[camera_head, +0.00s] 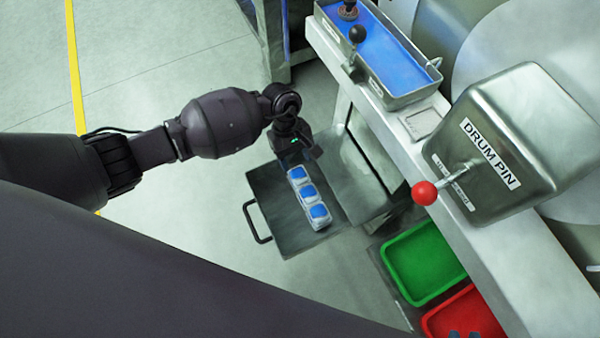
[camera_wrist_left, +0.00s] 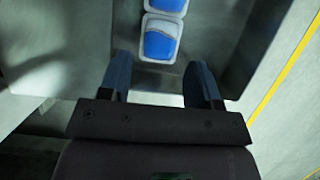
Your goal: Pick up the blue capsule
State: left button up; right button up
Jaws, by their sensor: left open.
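Three white blocks with blue tops, the blue capsules, lie in a row in the open grey drawer; the near one (camera_head: 319,212), middle one (camera_head: 308,191) and far one (camera_head: 298,173) show in the head view. My left gripper (camera_head: 291,157) points down at the far end of the row. In the left wrist view its two fingers (camera_wrist_left: 160,82) are apart and empty. One blue capsule (camera_wrist_left: 160,45) lies just beyond the fingertips, lined up with the gap. Two small dark shapes at the bottom edge of the head view may be my right gripper's tips.
The drawer (camera_head: 267,190) has a handle on its left side. A green tray (camera_head: 423,263) and a red tray (camera_head: 463,318) lie to the right. Above are a blue-lined trough (camera_head: 385,52) and a metal drum housing (camera_head: 530,130) with a red-knobbed lever (camera_head: 425,193).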

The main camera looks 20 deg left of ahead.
aim_at(298, 173)
pick_arm(q)
jog(key=x, duration=0.1)
jog(key=b+x, duration=0.1)
jog(key=x, duration=0.3)
jog(key=shift+a+f+b, duration=0.2)
jog(key=shift+f+b, duration=0.05)
jog(key=shift+b, duration=0.15)
jog(key=shift+w, duration=0.1)
jog(key=shift+r, duration=0.1)
jog(key=c, duration=0.3)
